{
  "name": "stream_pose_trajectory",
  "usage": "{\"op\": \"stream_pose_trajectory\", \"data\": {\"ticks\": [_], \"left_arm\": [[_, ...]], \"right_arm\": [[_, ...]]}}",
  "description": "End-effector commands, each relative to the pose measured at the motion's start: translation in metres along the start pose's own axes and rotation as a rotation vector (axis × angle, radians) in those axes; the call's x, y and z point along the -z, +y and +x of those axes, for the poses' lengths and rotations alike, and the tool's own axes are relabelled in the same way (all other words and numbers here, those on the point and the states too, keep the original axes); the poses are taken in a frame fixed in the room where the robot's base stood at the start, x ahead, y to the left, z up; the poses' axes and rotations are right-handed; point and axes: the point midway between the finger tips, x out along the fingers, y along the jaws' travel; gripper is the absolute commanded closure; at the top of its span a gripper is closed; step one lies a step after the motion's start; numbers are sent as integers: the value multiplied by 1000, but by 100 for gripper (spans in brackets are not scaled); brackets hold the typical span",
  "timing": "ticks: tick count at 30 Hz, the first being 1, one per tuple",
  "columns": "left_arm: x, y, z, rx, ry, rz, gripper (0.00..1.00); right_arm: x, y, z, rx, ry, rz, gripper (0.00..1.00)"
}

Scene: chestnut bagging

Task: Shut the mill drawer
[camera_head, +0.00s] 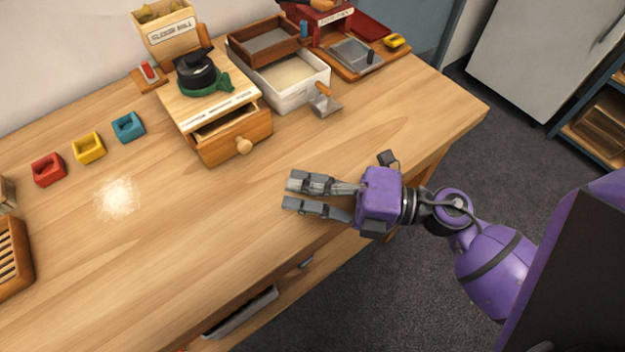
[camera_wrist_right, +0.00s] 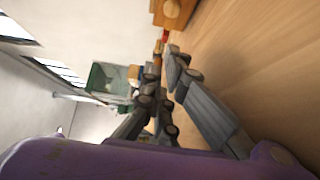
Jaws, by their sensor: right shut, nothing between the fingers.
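The wooden mill (camera_head: 205,97) stands toward the back of the table, with a black top and a green collar. Its drawer (camera_head: 232,139) is pulled out at the front, so the dark inside shows behind the front panel. The panel has a round wooden knob (camera_head: 244,146). My right gripper (camera_head: 287,192) is shut and empty over the table, in front of and to the right of the drawer, apart from it. The wrist view shows the fingers (camera_wrist_right: 165,70) and part of a wooden front with a round knob (camera_wrist_right: 172,9) at the top edge. My left gripper is out of view.
The tabletop before the drawer is clear.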

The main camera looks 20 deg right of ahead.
Motion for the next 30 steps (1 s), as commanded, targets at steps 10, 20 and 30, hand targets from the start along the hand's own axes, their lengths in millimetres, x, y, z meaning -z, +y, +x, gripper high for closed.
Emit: {"op": "stream_pose_trajectory", "data": {"ticks": [10,20,30], "left_arm": [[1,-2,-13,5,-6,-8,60],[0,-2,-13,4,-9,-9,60],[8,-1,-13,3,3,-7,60]], "right_arm": [[-12,3,68,-4,-3,-5,100],[-29,1,85,-1,-2,-2,100],[-31,1,87,-1,-2,-2,100]]}}
